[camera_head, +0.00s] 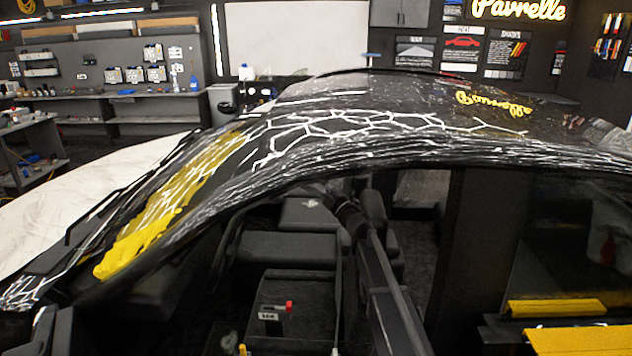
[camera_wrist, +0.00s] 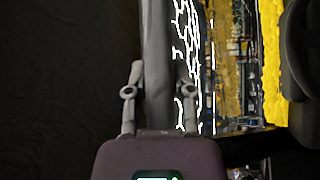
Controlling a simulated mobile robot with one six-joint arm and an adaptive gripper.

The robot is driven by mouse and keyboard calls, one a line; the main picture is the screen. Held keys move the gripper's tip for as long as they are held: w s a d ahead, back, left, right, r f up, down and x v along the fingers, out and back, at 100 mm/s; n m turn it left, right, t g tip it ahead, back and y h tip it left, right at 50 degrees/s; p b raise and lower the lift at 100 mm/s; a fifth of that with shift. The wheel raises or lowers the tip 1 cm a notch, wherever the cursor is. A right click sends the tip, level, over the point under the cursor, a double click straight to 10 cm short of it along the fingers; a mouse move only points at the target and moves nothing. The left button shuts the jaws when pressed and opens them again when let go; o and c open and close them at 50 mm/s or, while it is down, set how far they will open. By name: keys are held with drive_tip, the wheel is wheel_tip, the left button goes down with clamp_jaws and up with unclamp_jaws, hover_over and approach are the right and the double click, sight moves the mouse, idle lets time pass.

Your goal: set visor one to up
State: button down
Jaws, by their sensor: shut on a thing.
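My gripper (camera_wrist: 158,78) shows in the wrist view with one finger on each side of a long grey panel, which I take to be visor one (camera_wrist: 157,40). The fingers are shut on it near its lower end in the picture. The panel is seen nearly edge-on, so its tilt is hard to tell. In the head view my arm reaches through the car's side opening, and my gripper (camera_head: 328,192) is small and dark just under the roof edge. I cannot make out the visor in that view.
The car roof (camera_head: 400,125) with white crackle lines arches close above my arm. The windscreen (camera_head: 190,180) with yellow film slopes at left. Dark seats (camera_head: 285,250) lie inside. A yellow-edged tray (camera_head: 560,307) is at lower right.

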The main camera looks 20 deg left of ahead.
drive_tip(key=shift+w+d+r+n+g+h+p, duration=0.1)
drive_tip(key=shift+d+r+n+g+h+p, duration=0.15)
drive_tip(key=shift+r+n+g+p, duration=0.75)
drive_tip(key=shift+w+d+r+n+t+h+p, duration=0.15)
drive_tip(key=shift+r+p, duration=0.4)
drive_tip(key=shift+p, duration=1.1)
drive_tip(key=shift+s+d+r+n+g+h+p, duration=0.1)
drive_tip(key=shift+d+r+n+g+h+p, duration=0.2)
drive_tip(key=shift+r+n+p, duration=0.7)
drive_tip(key=shift+r+m+p, duration=0.15)
drive_tip(key=shift+m+p, duration=0.3)
drive_tip(key=shift+p, duration=0.3)
drive_tip(key=shift+r, duration=0.1)
drive_tip(key=shift+w, duration=0.2)
drive_tip(key=shift+c, duration=2.4)
unclamp_jaws()
drive_tip(key=shift+s+r, duration=0.1)
drive_tip(key=shift+s, duration=0.05)
